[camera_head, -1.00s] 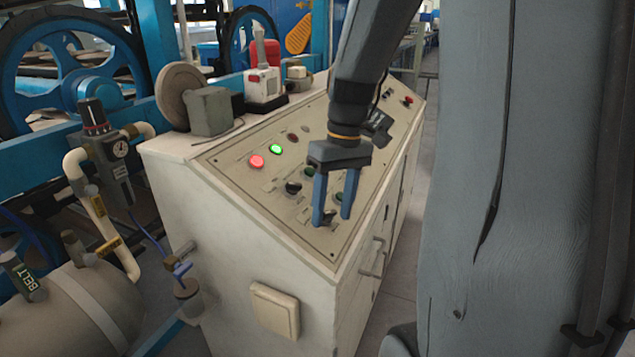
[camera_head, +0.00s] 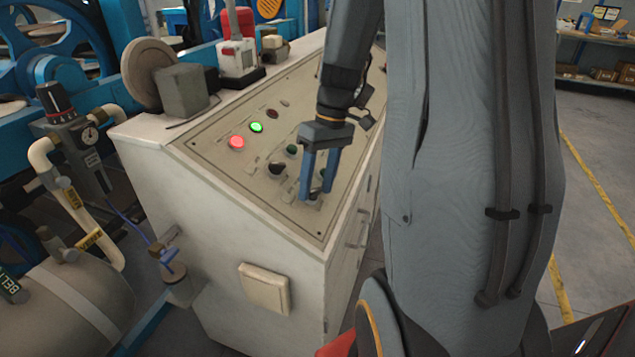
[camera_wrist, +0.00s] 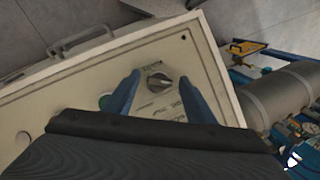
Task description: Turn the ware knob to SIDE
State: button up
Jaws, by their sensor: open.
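A dark rotary knob (camera_wrist: 159,83) sits near the panel corner in the wrist view, with small lettering around it that I cannot read. My gripper (camera_wrist: 158,86) is open, with one blue finger on each side of the knob and visible gaps to it. In the head view my gripper (camera_head: 315,192) points down at the near right part of the sloped control panel (camera_head: 230,165). I cannot tell the exact height of the fingertips or which label the knob points to.
A lit red button (camera_head: 237,142), a lit green button (camera_head: 256,127) and a black knob (camera_head: 277,168) are on the same panel. A green button (camera_wrist: 105,101) lies left of the gripper in the wrist view. A handle (camera_wrist: 80,41) sticks out from the cabinet front.

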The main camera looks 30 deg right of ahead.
jog(key=c, duration=1)
jog(key=shift+c, duration=0.2)
jog(key=shift+m, duration=0.3)
jog(key=shift+d+m+y+p, duration=0.2)
jog(key=shift+m+y+p, duration=0.4)
jog(key=shift+m+p, duration=0.45)
jog(key=m+y+p, duration=0.1)
jog(key=m+y, duration=0.1)
jog(key=m, duration=0.2)
jog(key=shift+d, duration=0.1)
jog(key=shift+m, duration=0.35)
jog(key=o, duration=1)
